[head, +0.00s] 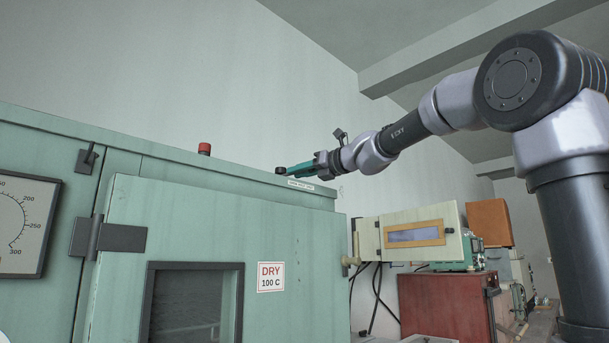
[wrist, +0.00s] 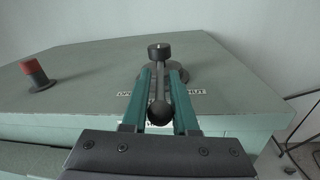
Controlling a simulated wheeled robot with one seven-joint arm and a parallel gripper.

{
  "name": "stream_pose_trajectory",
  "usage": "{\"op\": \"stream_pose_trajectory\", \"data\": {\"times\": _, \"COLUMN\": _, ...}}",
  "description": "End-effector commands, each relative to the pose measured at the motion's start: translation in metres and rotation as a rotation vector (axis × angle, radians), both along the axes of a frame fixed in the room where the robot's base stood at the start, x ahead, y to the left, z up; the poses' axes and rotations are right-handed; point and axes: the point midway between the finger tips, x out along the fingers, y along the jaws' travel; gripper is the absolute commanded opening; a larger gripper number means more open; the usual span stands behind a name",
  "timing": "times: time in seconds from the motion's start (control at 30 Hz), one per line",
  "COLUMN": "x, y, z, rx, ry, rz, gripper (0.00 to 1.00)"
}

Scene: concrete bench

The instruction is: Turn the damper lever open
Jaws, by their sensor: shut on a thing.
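The damper lever (wrist: 158,108) is a dark bar with a ball at its near end, on a round dark base on top of the green oven cabinet (wrist: 90,65). In the wrist view it points from the base straight toward my wrist. My gripper (wrist: 160,92) has one teal finger on each side of the lever and is shut on it. In the head view my gripper (head: 298,168) reaches in from the right over the cabinet top, with only a dark end of the lever (head: 280,170) showing. A white label by the base is partly hidden by the fingers; its right end reads "HUT".
A red-capped dark post (wrist: 36,75) stands on the cabinet top to the left; it also shows in the head view (head: 204,148). The oven door (head: 215,230) below has a window and a "DRY 100 C" sign. Other equipment (head: 445,300) stands to the right.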

Motion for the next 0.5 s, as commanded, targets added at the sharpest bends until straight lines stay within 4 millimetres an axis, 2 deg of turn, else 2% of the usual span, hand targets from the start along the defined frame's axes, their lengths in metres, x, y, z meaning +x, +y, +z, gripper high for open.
{"op": "stream_pose_trajectory", "data": {"times": 0.2, "x": -0.0067, "y": 0.006, "z": -0.0001, "rx": -0.003, "ry": -0.001, "rz": -0.148, "gripper": 0.0}}
{"op": "stream_pose_trajectory", "data": {"times": 0.5, "x": -0.0104, "y": 0.0112, "z": 0.0004, "rx": -0.003, "ry": -0.003, "rz": -0.255, "gripper": 0.0}}
